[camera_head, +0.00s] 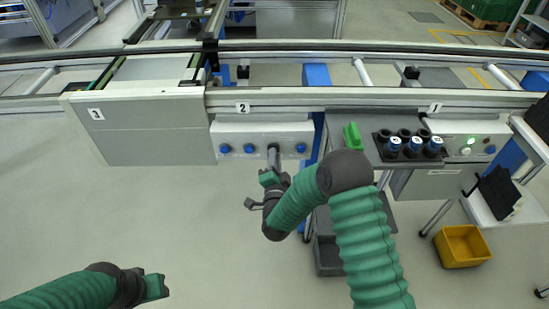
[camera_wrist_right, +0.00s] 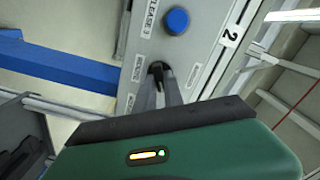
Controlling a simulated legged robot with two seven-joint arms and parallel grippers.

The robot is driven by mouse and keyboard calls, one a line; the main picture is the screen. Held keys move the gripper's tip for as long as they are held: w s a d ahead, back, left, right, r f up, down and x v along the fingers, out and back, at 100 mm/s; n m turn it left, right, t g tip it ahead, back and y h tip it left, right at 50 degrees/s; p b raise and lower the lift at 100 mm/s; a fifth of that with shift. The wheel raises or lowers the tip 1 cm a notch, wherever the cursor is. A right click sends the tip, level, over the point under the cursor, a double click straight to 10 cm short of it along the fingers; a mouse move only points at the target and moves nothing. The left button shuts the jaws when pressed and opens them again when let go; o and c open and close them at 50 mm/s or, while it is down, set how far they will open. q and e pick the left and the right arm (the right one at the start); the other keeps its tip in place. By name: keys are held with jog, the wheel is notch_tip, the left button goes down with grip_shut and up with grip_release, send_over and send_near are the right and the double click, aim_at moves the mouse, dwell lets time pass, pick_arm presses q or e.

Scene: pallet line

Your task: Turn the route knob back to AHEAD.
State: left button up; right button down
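The route knob (camera_wrist_right: 157,68) is a small dark knob on the front of the pale control box marked 2 (camera_head: 228,128). My right gripper (camera_head: 274,152) reaches the box front between the blue buttons. In the right wrist view its two grey fingers (camera_wrist_right: 164,92) lie close together on the dark knob handle and look shut on it. They hide most of the knob, so its pointer and exact setting cannot be read. My left gripper (camera_head: 156,286) is low at the left, away from the box; its finger gap is not clear.
Blue buttons (camera_head: 223,148) flank the knob; one (camera_wrist_right: 176,21) has a RELEASE label beside it. A grey tray (camera_head: 356,124) with dark cups and a green item stands right of the box. A yellow bin (camera_head: 462,246) is on the floor. The floor at left is clear.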

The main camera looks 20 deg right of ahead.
jog(key=shift+d+n, duration=0.1)
jog(key=shift+n, duration=0.3)
jog(key=n+p, duration=0.1)
jog(key=n, duration=1)
jog(key=shift+r+p, duration=0.1)
jog(key=shift+p, duration=0.25)
dwell(0.4)
jog(key=c, duration=1.4)
grip_release()
jog(key=shift+a, duration=0.2)
jog(key=shift+c, duration=0.2)
